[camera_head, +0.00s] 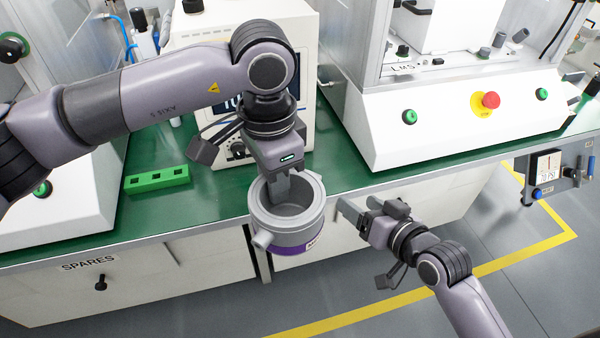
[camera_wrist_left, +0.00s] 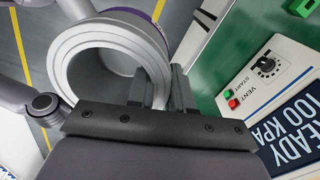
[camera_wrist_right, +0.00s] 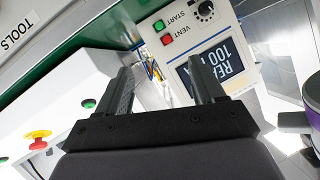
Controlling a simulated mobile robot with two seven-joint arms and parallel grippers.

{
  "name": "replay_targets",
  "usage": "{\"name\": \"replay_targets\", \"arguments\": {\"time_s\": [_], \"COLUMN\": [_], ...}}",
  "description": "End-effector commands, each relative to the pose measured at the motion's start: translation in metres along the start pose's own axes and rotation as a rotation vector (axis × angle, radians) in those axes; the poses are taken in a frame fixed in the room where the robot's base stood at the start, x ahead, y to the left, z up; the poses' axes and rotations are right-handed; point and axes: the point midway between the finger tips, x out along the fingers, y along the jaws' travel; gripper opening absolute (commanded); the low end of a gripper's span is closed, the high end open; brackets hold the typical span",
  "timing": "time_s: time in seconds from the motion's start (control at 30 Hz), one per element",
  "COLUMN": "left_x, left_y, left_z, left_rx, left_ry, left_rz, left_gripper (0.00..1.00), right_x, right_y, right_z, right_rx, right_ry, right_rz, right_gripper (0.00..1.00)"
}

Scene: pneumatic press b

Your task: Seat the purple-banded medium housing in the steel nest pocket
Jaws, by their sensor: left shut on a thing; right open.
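The purple-banded housing (camera_head: 293,241) is a wide grey open-topped cup with a side stub and a purple band near its lower end. My left gripper (camera_head: 281,190) is shut on its rim, holding it in front of the green bench's edge. In the left wrist view, the housing (camera_wrist_left: 100,52) has its open mouth facing the camera, its wall between the fingers (camera_wrist_left: 157,88). My right gripper (camera_head: 350,210) is open and empty, just right of the housing. In the right wrist view, part of the housing (camera_wrist_right: 295,143) shows at the right edge. I cannot make out the steel nest pocket.
A white press machine (camera_head: 450,115) with a red stop button (camera_head: 491,100) stands on the bench at right. A display box (camera_head: 318,125) stands behind my left gripper. A green block (camera_head: 157,180) lies at left. Bare green bench (camera_head: 222,208) lies between.

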Motion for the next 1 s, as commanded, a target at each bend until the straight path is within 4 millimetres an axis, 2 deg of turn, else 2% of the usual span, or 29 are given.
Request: {"name": "replay_targets", "arguments": {"time_s": [0.03, 0.1, 0.3, 0.47, 0.7, 1.0], "left_x": [-0.001, -0.001, -0.001, -0.001, -0.001, -0.001], "left_y": [0.000, 0.000, 0.000, 0.000, 0.000, 0.000], "left_z": [0.000, 0.000, 0.000, 0.000, 0.000, 0.000], "left_rx": [0.000, 0.000, 0.000, 0.000, 0.000, 0.000], "left_ry": [0.002, 0.002, 0.002, 0.002, 0.002, 0.002], "left_rz": [0.000, 0.000, 0.000, 0.000, 0.000, 0.000], "left_gripper": [0.00, 0.00, 0.00, 0.00, 0.00, 0.00], "right_x": [0.006, 0.011, 0.018, 0.015, -0.002, -0.041], "right_y": [-0.008, -0.020, -0.055, -0.085, -0.130, -0.184], "right_z": [-0.021, -0.044, -0.107, -0.154, -0.216, -0.277], "right_rx": [0.007, 0.024, 0.058, 0.068, 0.056, 0.003], "right_ry": [0.017, 0.026, 0.042, 0.038, 0.007, -0.059], "right_rz": [-0.031, -0.071, -0.187, -0.276, -0.393, -0.501], "right_gripper": [0.68, 0.68, 0.68, 0.68, 0.68, 0.68]}}
